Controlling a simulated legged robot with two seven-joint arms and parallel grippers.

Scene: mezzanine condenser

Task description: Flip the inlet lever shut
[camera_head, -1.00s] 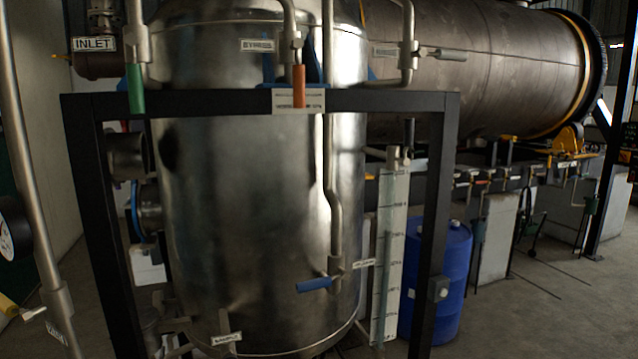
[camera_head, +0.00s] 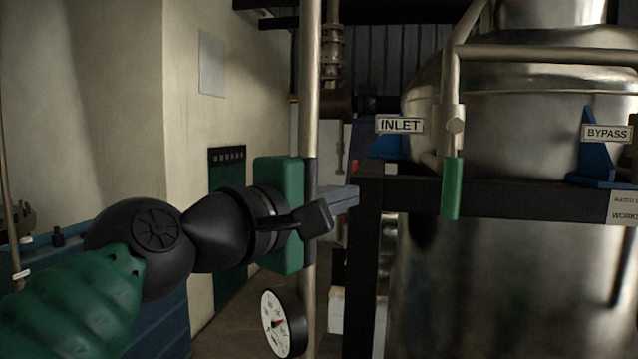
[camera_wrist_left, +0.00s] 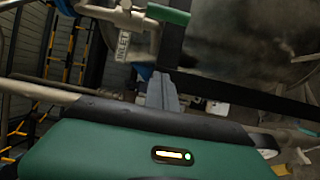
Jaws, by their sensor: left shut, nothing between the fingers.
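The inlet lever has a green handle (camera_head: 452,188) that hangs straight down from a valve body on a metal pipe, in front of the dark frame bar. A white INLET tag (camera_head: 400,125) sticks out to its left. My left gripper (camera_head: 350,196) is shut and empty, left of the handle and apart from it. In the left wrist view the grey fingers (camera_wrist_left: 162,92) are together, with the green handle (camera_wrist_left: 168,15) beyond them near the top edge and the INLET tag (camera_wrist_left: 123,45) up to the left. My right gripper is not in view.
A vertical pipe (camera_head: 309,90) with a round gauge (camera_head: 284,323) stands close to my left gripper. The dark frame (camera_head: 365,270) stands before the shiny tank (camera_head: 500,280). A BYPASS tag (camera_head: 606,133) is at the right. A pale wall (camera_head: 110,100) is at the left.

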